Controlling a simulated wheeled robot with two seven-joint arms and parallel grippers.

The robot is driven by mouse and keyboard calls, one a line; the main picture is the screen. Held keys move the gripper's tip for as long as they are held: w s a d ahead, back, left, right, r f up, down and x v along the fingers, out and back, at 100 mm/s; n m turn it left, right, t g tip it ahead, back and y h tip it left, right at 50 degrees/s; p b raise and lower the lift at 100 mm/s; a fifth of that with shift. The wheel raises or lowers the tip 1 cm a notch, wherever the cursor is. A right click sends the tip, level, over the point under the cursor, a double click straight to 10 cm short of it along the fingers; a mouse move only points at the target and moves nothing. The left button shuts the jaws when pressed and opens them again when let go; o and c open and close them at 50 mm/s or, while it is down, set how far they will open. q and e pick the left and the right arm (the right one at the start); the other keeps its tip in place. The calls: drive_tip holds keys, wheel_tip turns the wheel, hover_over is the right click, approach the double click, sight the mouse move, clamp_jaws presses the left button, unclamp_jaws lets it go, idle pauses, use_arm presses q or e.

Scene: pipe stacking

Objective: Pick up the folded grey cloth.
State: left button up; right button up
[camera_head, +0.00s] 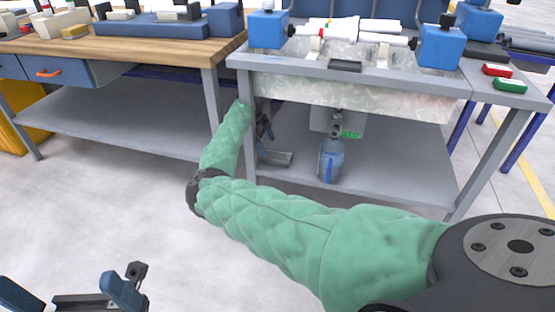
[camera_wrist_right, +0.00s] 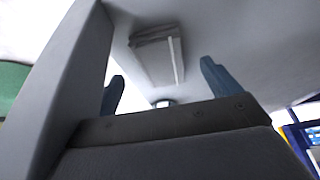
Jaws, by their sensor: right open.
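The folded grey cloth (camera_head: 276,158) lies on the lower shelf of the grey sink bench, near its left front leg. In the right wrist view the cloth (camera_wrist_right: 156,56) shows as a flat layered bundle with a pale stripe, beyond the fingers and apart from them. My right gripper (camera_head: 265,132) reaches under the bench top beside the leg, partly hidden by my green-sleeved arm. Its two blue fingers (camera_wrist_right: 161,72) are spread and empty. My left gripper (camera_head: 78,292) is at the bottom left, fingers apart, nothing between them, far from the cloth.
A blue-tinted bottle (camera_head: 331,160) stands on the same lower shelf (camera_head: 400,183), right of the cloth. The bench leg (camera_head: 246,145) stands close to my right gripper. The sink basin (camera_head: 350,97) hangs above. A wooden workbench (camera_head: 130,45) stands left; the floor in front is clear.

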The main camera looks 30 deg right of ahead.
sight(277, 155)
drive_tip(key=shift+s+d, duration=0.65)
drive_tip(key=shift+s, duration=0.15)
drive_tip(key=b+x, duration=0.1)
drive_tip(key=x, duration=0.4)
drive_tip(key=shift+b, duration=0.3)
drive_tip(key=c, duration=1.1)
